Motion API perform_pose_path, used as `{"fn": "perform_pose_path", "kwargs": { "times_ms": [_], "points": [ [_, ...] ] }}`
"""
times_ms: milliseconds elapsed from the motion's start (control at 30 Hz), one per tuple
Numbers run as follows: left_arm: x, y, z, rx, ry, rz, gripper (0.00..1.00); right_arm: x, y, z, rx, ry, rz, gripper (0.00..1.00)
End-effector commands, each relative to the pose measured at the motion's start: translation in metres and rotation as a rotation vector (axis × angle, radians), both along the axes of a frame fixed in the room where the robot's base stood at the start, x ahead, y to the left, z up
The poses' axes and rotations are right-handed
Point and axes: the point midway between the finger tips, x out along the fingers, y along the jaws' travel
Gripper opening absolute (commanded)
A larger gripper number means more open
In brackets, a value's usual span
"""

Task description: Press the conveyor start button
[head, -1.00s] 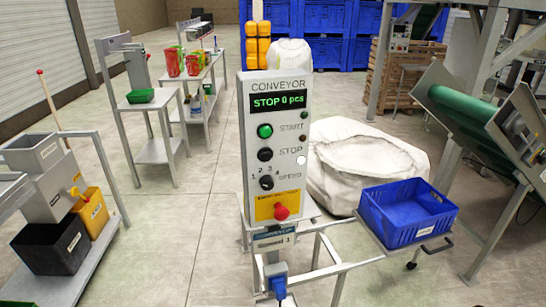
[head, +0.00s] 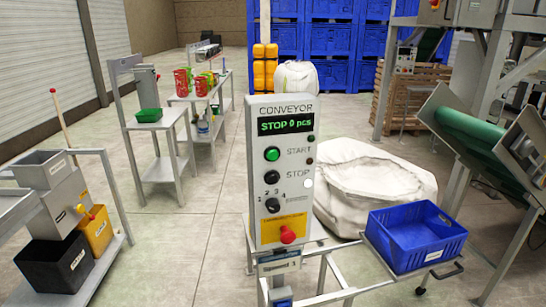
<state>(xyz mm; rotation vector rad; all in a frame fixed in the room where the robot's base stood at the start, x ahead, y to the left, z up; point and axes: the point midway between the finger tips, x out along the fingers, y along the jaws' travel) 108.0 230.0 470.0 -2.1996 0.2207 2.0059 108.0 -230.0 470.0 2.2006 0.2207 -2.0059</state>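The conveyor control box (head: 281,175) stands upright on a stand in the middle of the head view, facing me. Its display (head: 286,125) reads "STOP 0 pcs". The green start button (head: 272,154) is on the left of the panel beside the word START. Below it are the black stop button (head: 272,177), a black speed knob (head: 272,205) and a red emergency button (head: 288,235) on a yellow plate. Neither of my grippers shows in the head view.
A blue crate (head: 416,240) sits right of the box. A large white sack (head: 370,185) lies behind it. The green conveyor (head: 465,128) rises at the right. A cart with bins (head: 75,215) stands at the left. Floor (head: 175,245) between cart and box is clear.

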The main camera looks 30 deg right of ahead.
Motion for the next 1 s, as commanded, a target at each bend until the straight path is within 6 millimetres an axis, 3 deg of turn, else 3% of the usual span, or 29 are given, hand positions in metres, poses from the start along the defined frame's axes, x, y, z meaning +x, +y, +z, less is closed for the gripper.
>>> {"fn": "perform_pose_path", "kwargs": {
  "times_ms": [133, 533, 1000],
  "points": [
    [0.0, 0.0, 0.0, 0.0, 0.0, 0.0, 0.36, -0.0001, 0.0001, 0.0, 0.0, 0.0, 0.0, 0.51],
    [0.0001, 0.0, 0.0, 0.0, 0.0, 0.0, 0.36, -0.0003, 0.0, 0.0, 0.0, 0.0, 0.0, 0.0],
    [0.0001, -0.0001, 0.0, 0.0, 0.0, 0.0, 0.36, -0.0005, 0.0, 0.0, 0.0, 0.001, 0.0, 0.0]
  ]
}}
